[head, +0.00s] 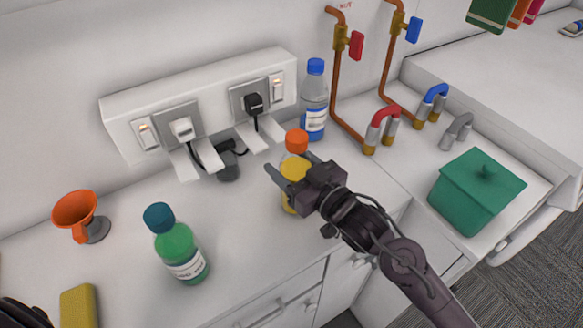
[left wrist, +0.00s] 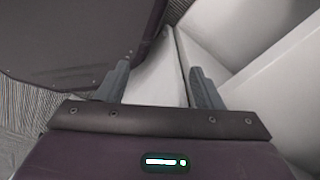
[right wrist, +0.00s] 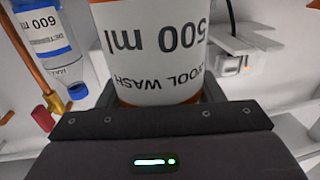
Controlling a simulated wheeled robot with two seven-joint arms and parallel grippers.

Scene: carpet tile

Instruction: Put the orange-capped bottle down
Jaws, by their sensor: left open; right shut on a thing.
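The orange-capped bottle (head: 296,141) is upright at the counter in the head view, with a yellow-orange body. My right gripper (head: 289,166) is shut around its body. The gripper partly covers it, and I cannot tell whether its base touches the counter. In the right wrist view the bottle's white label (right wrist: 155,45) reads "WOOL WASH 500 ml" and fills the space between the fingers. My left gripper (left wrist: 160,76) is open and empty in the left wrist view, with white cabinet surfaces and dark carpet beyond.
A blue-capped bottle (head: 314,100) stands close behind. A green bottle (head: 178,245) stands to the left, near an orange horn (head: 77,213) and a yellow sponge (head: 78,306). Taps (head: 381,128) and a green lidded box (head: 476,190) are to the right. A socket box (head: 200,103) is on the wall.

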